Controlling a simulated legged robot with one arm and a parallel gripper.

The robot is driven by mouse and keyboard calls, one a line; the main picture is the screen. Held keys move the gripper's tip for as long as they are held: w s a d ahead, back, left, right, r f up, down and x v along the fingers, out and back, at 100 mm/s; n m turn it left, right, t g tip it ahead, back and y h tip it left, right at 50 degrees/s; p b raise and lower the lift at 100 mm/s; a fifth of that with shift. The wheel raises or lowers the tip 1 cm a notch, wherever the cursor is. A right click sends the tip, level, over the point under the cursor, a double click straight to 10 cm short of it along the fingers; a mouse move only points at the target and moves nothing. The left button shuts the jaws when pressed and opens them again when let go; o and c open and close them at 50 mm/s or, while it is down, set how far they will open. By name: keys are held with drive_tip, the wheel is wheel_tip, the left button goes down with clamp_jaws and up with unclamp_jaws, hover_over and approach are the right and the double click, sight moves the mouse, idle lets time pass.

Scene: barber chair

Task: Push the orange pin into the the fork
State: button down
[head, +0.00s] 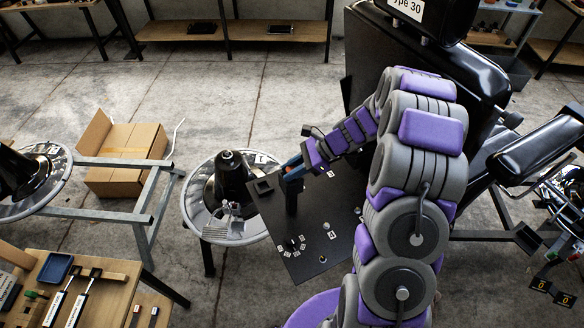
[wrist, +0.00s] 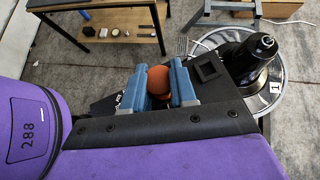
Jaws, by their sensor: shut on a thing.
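In the wrist view the orange pin (wrist: 159,82) shows as a rounded orange top between the two blue fingers of my gripper (wrist: 158,90). The gripper is shut on it. In the head view my gripper (head: 291,168) is over the black plate (head: 318,225), above a dark upright post, with a bit of orange between the fingers. The fork cannot be made out clearly. The pin's lower end is hidden by the fingers, so I cannot tell how far it sits in anything.
A round metal base with a black cone (head: 232,175) stands left of the plate. A square black socket (head: 264,187) is on the plate's corner. The black barber chair (head: 420,60) is behind my arm. A cardboard box (head: 125,150) and a wooden tool table (head: 95,290) are at left.

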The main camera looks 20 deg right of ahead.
drive_tip(key=c, duration=0.8)
unclamp_jaws()
drive_tip(key=v, duration=0.7)
drive_tip(key=shift+d+r, duration=0.1)
drive_tip(key=shift+d, duration=0.25)
drive_tip(key=shift+a, duration=0.2)
